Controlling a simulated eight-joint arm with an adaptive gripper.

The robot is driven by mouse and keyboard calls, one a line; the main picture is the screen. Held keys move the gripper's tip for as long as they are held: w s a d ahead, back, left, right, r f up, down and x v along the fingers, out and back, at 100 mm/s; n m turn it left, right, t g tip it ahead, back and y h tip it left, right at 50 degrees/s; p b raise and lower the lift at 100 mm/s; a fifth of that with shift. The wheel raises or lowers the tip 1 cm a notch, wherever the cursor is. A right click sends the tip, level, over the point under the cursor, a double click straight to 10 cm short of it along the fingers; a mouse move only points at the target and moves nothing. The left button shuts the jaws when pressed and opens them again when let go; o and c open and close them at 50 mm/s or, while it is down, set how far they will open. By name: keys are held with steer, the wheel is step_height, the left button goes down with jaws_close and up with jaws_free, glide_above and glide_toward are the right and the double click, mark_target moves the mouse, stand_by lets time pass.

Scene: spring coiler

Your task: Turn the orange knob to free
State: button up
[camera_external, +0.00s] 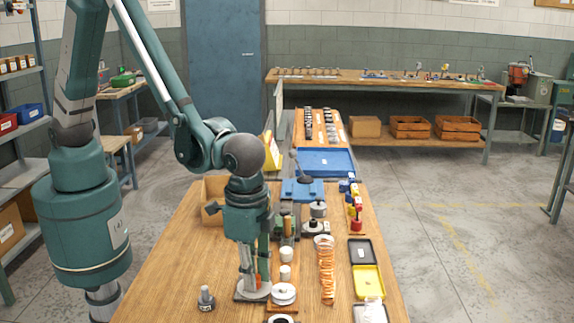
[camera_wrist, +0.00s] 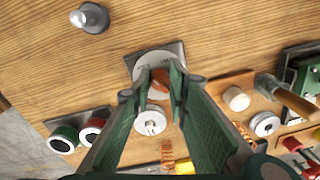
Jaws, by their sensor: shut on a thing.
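The orange knob (camera_wrist: 158,86) sits on a pale round dial (camera_wrist: 146,66) on a square metal plate (camera_wrist: 133,61). In the wrist view my gripper (camera_wrist: 159,80) has its two fingertips on either side of the knob, shut on it. Fingers cover part of the knob and dial, so the knob's pointing direction and the dial markings are hard to read. In the external view my gripper (camera_external: 254,284) points straight down over the plate (camera_external: 243,296) near the front of the wooden bench. Only a sliver of orange shows between the fingers there.
A silver-topped post (camera_wrist: 90,17) stands left of the plate. A white-topped round part (camera_wrist: 150,122) is close beside the fingers. A copper coil (camera_external: 326,270), a yellow tray (camera_external: 368,282) and a blue-topped press (camera_external: 302,190) stand to the right. Bare bench lies to the left.

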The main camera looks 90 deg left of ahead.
steer(key=o, duration=0.9)
steer(key=shift+r, duration=0.15)
steer(key=shift+d+r, duration=0.15)
steer(key=shift+r, duration=2.8)
steer(key=shift+d+r, duration=0.15)
steer(key=shift+r, duration=2.75)
